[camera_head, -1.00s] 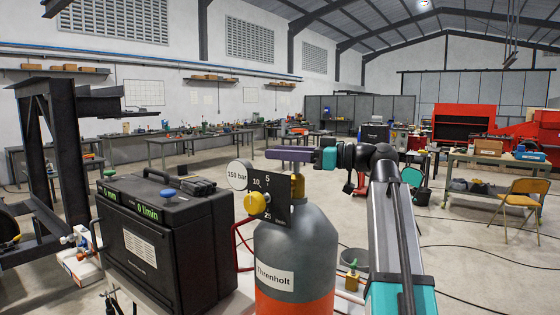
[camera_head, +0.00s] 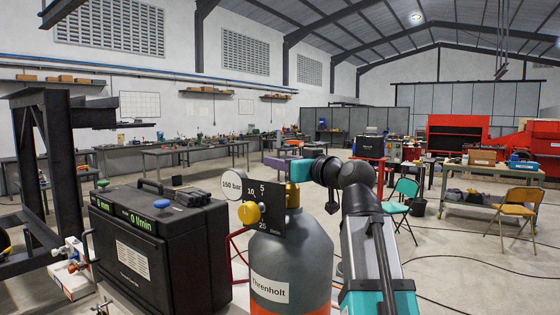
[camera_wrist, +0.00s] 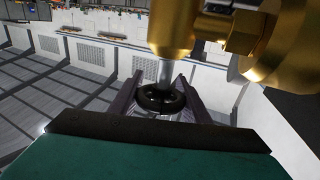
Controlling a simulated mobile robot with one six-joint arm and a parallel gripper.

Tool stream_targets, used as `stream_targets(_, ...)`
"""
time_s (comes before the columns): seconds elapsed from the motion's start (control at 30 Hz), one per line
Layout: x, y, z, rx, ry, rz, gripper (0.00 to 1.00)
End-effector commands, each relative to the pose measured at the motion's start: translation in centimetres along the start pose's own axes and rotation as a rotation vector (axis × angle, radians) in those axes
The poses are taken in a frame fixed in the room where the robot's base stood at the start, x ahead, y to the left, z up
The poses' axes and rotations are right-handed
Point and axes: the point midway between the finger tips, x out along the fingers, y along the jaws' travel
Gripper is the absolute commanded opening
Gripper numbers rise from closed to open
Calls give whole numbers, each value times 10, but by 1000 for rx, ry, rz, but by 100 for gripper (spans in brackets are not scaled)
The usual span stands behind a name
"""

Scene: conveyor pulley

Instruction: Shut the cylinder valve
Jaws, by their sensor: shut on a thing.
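The grey gas cylinder (camera_head: 290,248) with an orange lower band and a "Threnholt" label stands upright in the middle front. Its brass valve (camera_head: 293,193) is on top and also shows in the wrist view (camera_wrist: 176,30). The black ring-shaped valve handwheel (camera_wrist: 161,97) shows in the wrist view on a stem at the valve's end. My gripper (camera_head: 281,163) has its purple fingers on both sides of the handwheel, shut on it. The wheel is not distinguishable in the head view.
A round gauge reading 150 bar (camera_head: 233,184) and a black scale plate with a yellow knob (camera_head: 249,213) sit beside the valve. Yellow (camera_head: 517,212) and teal (camera_head: 404,199) chairs stand at right on open floor.

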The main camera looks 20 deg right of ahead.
Motion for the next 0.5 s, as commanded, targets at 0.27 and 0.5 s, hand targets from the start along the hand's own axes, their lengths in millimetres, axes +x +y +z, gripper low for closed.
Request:
stream_targets(0.27,-2,2,2,0,-6,112,21)
stream_targets(0.5,-2,6,2,0,-6,197,21)
